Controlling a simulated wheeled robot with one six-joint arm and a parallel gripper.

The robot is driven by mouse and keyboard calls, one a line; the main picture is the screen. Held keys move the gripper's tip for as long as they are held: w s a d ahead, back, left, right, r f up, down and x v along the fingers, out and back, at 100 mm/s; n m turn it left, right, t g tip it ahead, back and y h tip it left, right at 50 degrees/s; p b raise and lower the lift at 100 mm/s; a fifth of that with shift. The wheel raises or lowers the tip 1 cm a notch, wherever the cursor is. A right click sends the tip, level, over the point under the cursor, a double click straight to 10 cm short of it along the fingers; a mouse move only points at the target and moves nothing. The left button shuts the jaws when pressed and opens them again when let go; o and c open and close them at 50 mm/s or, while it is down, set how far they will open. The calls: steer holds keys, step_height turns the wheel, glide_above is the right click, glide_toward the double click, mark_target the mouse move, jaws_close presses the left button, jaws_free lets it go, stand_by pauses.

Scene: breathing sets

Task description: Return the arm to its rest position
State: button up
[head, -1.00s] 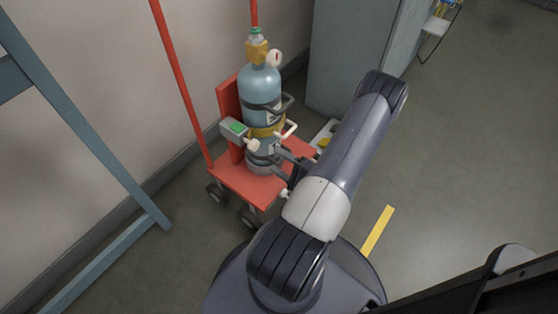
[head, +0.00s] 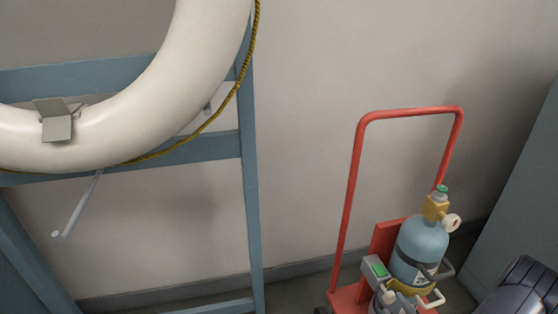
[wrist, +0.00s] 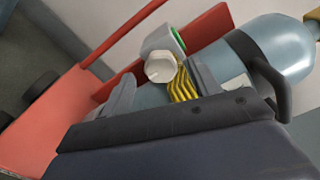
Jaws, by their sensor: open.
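My gripper (wrist: 160,92) is open in the wrist view, its two grey fingertips apart in front of a blue gas cylinder (wrist: 280,50). I see nothing held between them. Yellow coils (wrist: 182,86) and a white round knob (wrist: 161,68) show just beyond the fingertips; I cannot tell whether they touch. The blue cylinder (head: 420,245) stands upright on a red trolley (head: 385,238).
A grey box with a green button (head: 376,270) sits beside the cylinder. A blue frame (head: 250,190) carrying a white ring (head: 150,100) stands at the left. A grey cabinet (head: 525,200) is at the right. The trolley's tall red handle (head: 350,190) rises near the wall.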

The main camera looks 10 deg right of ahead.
mark_target(391, 301)
steer(key=shift+w+a, duration=0.2)
steer(key=shift+w, duration=1.8)
steer(key=s+p, duration=0.1)
steer(key=s, duration=1)
steer(key=w+b, duration=0.1)
steer(key=w, duration=1)
steer(key=shift+b, duration=0.3)
steer(key=n+b, duration=0.1)
steer(key=n, duration=0.3)
steer(key=shift+f+n, duration=0.15)
steer(key=shift+n, duration=0.15)
steer(key=n+b, duration=0.1)
steer(key=n, duration=0.3)
steer(key=shift+n, duration=0.3)
steer(key=n+b, duration=0.1)
steer(key=n, duration=0.3)
steer(key=shift+f+n, duration=0.1)
steer(key=shift+n, duration=0.3)
steer(key=n+b, duration=0.1)
steer(key=n, duration=0.3)
steer(key=shift+d+n, duration=0.15)
steer(key=shift+n, duration=0.15)
